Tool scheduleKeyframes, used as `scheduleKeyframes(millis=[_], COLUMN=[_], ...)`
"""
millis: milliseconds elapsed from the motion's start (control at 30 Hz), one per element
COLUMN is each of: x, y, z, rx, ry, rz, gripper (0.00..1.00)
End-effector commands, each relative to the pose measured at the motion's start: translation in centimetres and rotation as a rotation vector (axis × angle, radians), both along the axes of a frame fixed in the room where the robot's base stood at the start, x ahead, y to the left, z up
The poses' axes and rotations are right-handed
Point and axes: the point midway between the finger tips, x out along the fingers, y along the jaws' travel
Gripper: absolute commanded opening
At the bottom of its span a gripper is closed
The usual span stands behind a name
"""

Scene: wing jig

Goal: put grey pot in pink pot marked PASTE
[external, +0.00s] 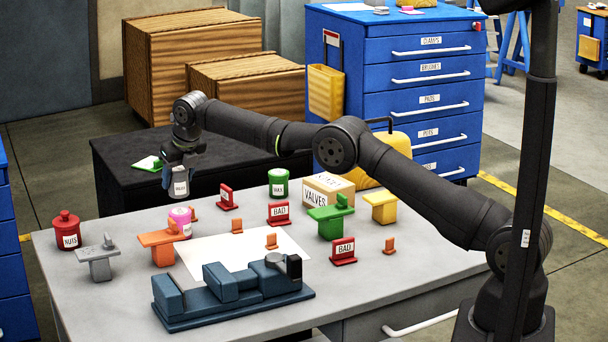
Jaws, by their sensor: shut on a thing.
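My gripper (176,172) is shut on a grey pot (181,189) with a white label. It holds the pot roughly upright above the table's far left part. The pink pot (180,219) stands on the table almost straight below the grey pot in the picture. Its white label is too small to read and partly covered by an orange stand in front. The grey pot looks clear of the pink pot, but I cannot tell the exact gap or depth offset.
The orange stand (158,238) is close to the pink pot. A red NUTS pot (66,231) and a grey stand (98,259) are at left. A blue vise (227,285) lies in front. Red BAD signs (278,212), a green pot (278,182) and a VALVES box (323,192) stand right.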

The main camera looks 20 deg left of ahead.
Motion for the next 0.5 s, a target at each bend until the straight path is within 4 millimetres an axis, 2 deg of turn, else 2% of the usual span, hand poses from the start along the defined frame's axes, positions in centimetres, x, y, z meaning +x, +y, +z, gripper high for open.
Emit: scheduleKeyframes(millis=[167, 400, 500], x=[-0.2, -0.2, -0.1], y=[0.2, 0.2, 0.2], z=[-0.6, -3.8, -4.2], rx=[0.0, 0.0, 0.0], ry=[-0.001, -0.001, -0.001], rz=[0.0, 0.0, 0.0], gripper=[0.27, 0.27, 0.27])
